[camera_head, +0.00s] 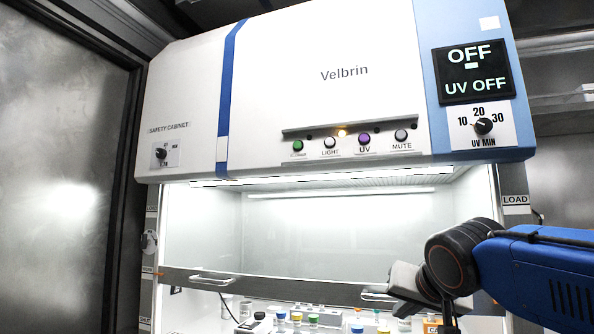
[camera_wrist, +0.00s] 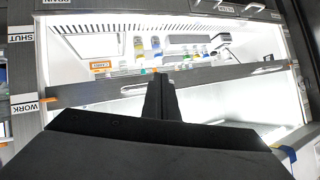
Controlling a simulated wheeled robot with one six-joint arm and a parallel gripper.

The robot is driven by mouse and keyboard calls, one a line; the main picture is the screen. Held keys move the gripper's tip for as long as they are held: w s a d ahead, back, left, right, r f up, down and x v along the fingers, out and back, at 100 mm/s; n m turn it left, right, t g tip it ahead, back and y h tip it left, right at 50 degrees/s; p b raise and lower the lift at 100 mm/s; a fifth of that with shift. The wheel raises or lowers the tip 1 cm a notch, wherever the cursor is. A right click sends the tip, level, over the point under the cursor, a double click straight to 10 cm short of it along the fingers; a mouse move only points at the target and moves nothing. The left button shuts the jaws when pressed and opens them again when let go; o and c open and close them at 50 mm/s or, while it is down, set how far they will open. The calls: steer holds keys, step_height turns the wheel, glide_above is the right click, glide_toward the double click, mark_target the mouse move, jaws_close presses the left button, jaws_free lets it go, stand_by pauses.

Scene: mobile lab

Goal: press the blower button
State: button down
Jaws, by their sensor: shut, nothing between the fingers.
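The safety cabinet (camera_head: 290,95) carries a row of buttons under a dark strip on its front. The leftmost is a green button (camera_head: 297,145); its label is too small to read surely, and the others read LIGHT, UV and MUTE. The display (camera_head: 474,72) shows OFF and UV OFF. My gripper (camera_wrist: 161,78) is shut and empty, in front of the sash bar in the wrist view. In the head view my arm comes in from the lower right, with the wrist below and right of the buttons, apart from them. The buttons are not seen in the wrist view.
The glass sash (camera_head: 310,235) has a lower bar with two handles (camera_head: 212,280). Several capped bottles (camera_head: 296,318) stand inside the lit cabinet. The UV timer knob (camera_head: 483,126) is right of the buttons, another knob (camera_head: 161,153) far left. Space before the buttons looks clear.

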steer(key=w+a+r+m+t+y, duration=0.1)
steer(key=w+a+r+t+y, duration=0.1)
steer(key=a+r, duration=0.6)
steer(key=w+a+r+m+t+y, duration=0.1)
steer(key=a+r, duration=0.7)
steer(key=r, duration=1)
steer(key=w+a+r+m+t+y, duration=0.1)
steer(key=w+a+r+t+y, duration=0.3)
steer(key=a+r, duration=0.5)
step_height(320, 180, up, 5)
steer(key=shift+w+r+y, duration=0.1)
steer(key=shift+w+y, duration=0.2)
steer(key=shift+w, duration=0.85)
glide_toward(296, 142)
steer(key=shift+w+a+r, duration=0.25)
steer(key=shift+w+a, duration=0.7)
steer(key=shift+a, duration=0.1)
steer(key=shift+w+a+r, duration=0.2)
steer(key=shift+w+a, duration=0.8)
steer(key=shift+a, duration=0.05)
steer(key=shift+w, duration=0.15)
steer(key=shift+w+d, duration=0.15)
steer(key=shift+w, duration=0.15)
